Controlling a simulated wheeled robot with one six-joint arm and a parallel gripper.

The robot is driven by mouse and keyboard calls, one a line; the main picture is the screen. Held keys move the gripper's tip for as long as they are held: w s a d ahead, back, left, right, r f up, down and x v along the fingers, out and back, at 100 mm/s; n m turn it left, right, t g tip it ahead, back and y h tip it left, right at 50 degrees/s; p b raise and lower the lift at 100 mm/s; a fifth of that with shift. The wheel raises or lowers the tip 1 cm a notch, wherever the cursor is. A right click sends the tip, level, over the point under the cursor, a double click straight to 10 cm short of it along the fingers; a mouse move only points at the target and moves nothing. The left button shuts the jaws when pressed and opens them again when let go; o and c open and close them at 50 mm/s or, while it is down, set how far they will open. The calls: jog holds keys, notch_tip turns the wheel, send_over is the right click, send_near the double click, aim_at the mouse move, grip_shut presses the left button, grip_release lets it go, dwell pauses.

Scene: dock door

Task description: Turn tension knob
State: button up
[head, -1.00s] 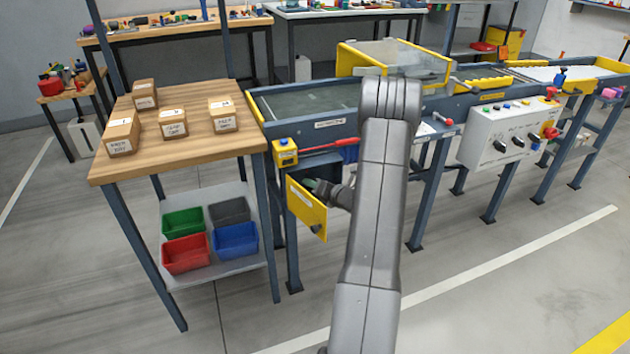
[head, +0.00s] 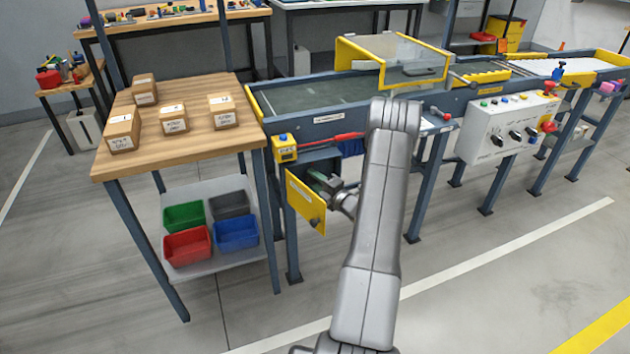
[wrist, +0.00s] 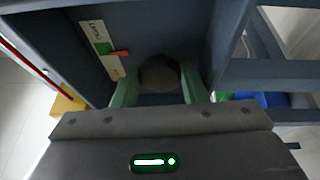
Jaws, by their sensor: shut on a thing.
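The tension knob (wrist: 160,72) is a dark, round knob inside a blue-grey box in the wrist view. My gripper (wrist: 160,88) has one green finger on each side of it and is shut on it. A pale label (wrist: 101,50) with a green and a red mark sits to the left of the knob. In the head view my gripper (head: 322,183) reaches in behind an open yellow door (head: 305,204) under the conveyor's left end. The knob is hidden there by the door and my gripper.
A wooden table (head: 195,145) with several labelled boxes stands left of the door. A white control panel (head: 505,130) is to the right. The floor in front is clear.

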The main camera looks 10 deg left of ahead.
jog(key=shift+m+y, duration=0.3)
jog(key=shift+m, duration=0.4)
jog(key=shift+f, duration=0.1)
jog(key=o, duration=1)
jog(key=shift+c, duration=0.2)
jog(key=shift+s, duration=0.1)
